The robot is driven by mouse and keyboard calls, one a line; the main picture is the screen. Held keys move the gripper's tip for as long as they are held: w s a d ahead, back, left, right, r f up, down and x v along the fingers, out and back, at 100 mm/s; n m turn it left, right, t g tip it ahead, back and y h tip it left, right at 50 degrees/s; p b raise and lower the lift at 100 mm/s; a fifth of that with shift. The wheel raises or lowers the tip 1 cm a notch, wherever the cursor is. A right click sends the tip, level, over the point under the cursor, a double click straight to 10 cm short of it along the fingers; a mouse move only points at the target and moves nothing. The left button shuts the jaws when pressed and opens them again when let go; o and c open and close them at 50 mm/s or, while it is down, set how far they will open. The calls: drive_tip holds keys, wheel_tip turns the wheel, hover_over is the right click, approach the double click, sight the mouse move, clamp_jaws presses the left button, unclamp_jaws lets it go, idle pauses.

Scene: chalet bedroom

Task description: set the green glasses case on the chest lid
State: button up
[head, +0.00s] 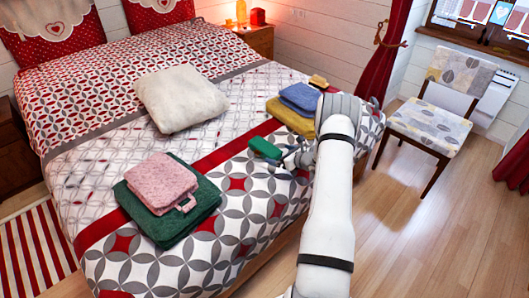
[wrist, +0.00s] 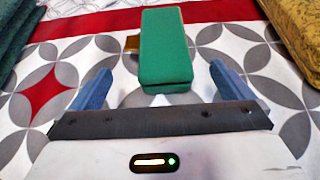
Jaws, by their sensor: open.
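The green glasses case (head: 265,148) lies on the patterned bedspread near the foot end of the bed, in front of my gripper (head: 285,163). In the wrist view the green case (wrist: 166,50) is a long box lying flat, with its near end facing my gripper (wrist: 157,90). The two blue fingers are apart, one to each side of the near end, and nothing is held between them. The case is ahead of the fingers rather than deep between them. I cannot make out a chest lid in either view.
A yellow folded cloth (head: 289,116) with a blue one (head: 300,98) lies behind my gripper. A cushion (head: 180,98) is mid-bed. A chair (head: 440,105) stands right; floor (head: 420,230) is clear there.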

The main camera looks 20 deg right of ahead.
sight(271, 152)
drive_tip(key=x, duration=0.6)
drive_tip(key=shift+a+f, duration=0.1)
drive_tip(key=shift+a, duration=0.25)
drive_tip(key=shift+c, duration=0.2)
drive_tip(key=c, duration=1.5)
drive_tip(key=shift+o, duration=0.2)
wheel_tip(271, 152, up, 10)
drive_tip(key=shift+r, duration=0.1)
drive_tip(key=s+a+r+n+g+y+p, duration=0.1)
drive_tip(key=s+a+r+p, duration=0.25)
drive_tip(key=s+a, duration=0.65)
drive_tip(key=s+a+r+n+y+p, duration=0.15)
drive_tip(key=s+a+r, duration=0.4)
drive_tip(key=a, duration=0.75)
wheel_tip(271, 152, up, 10)
drive_tip(key=m+t+h, duration=0.1)
drive_tip(key=m+h, duration=0.2)
drive_tip(key=shift+w+a+r, duration=0.2)
drive_tip(key=shift+w, duration=0.2)
